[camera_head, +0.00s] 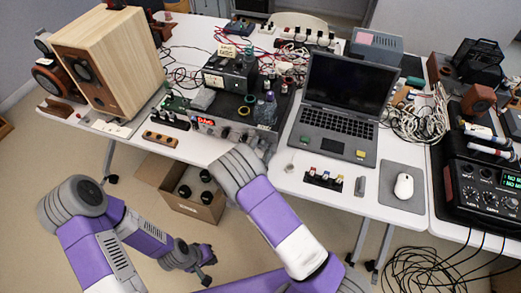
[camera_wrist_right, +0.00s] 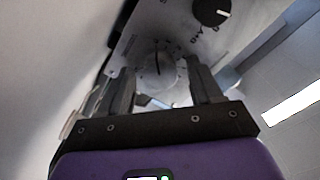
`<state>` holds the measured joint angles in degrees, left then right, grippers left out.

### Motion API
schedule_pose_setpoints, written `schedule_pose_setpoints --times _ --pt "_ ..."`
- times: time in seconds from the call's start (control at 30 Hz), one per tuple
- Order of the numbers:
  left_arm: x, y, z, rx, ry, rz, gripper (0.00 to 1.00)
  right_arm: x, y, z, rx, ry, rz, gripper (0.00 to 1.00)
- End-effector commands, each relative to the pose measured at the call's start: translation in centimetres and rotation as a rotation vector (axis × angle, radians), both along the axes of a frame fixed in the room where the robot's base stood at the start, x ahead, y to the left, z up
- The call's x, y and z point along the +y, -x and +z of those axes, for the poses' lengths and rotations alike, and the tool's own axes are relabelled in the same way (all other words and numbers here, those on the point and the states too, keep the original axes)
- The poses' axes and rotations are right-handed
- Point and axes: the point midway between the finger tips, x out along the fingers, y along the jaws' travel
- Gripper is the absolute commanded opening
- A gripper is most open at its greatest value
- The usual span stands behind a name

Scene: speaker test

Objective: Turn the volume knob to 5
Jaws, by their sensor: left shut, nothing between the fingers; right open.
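In the right wrist view a pale round knob (camera_wrist_right: 158,72) with a dark pointer line sits on a light panel with printed marks. The pointer points roughly to the top of that picture; the figures around it are too blurred to read. My right gripper (camera_wrist_right: 165,88) is open, with one finger on each side of this knob; I cannot tell whether they touch it. In the head view my right arm reaches the front of the black audio unit (camera_head: 232,80) and hides the knob. My left gripper (camera_head: 207,262) is shut and empty, low in front of the table.
A black knob (camera_wrist_right: 212,12) is close beyond the pale one. A wooden speaker (camera_head: 115,65) stands at the left, a laptop (camera_head: 333,125) right of the unit. A cardboard box (camera_head: 195,207) is on the floor under the table. Loose cables lie around the unit.

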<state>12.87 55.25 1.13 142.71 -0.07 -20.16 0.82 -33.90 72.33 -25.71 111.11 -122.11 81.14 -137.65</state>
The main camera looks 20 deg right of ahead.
Motion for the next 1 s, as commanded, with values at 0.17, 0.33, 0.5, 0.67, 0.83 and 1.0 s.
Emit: schedule_pose_setpoints --times 0.17,0.33,0.5,0.67,0.83,1.0 --pt "0.00 0.00 -0.02 0.000 0.000 0.000 0.00 -0.11 -0.18 0.03 0.000 -0.001 0.001 0.64" --pt "0.01 0.00 -0.01 0.000 0.000 0.000 0.00 -0.10 -0.16 0.04 -0.001 -0.001 0.000 0.54" --pt "0.00 0.00 -0.02 0.000 0.000 0.000 0.00 -0.09 -0.15 0.04 -0.001 -0.001 0.000 0.28" --pt "0.00 0.00 -0.02 0.000 0.000 0.000 0.00 -0.08 -0.15 0.03 -0.001 -0.002 0.000 0.09" --pt "0.00 0.00 0.04 0.000 0.000 0.000 0.00 -0.08 -0.14 0.04 -0.008 -0.012 0.000 0.09" --pt "0.00 0.01 0.30 0.000 0.000 0.000 0.00 -0.08 -0.14 0.11 -0.039 -0.056 -0.001 0.09"
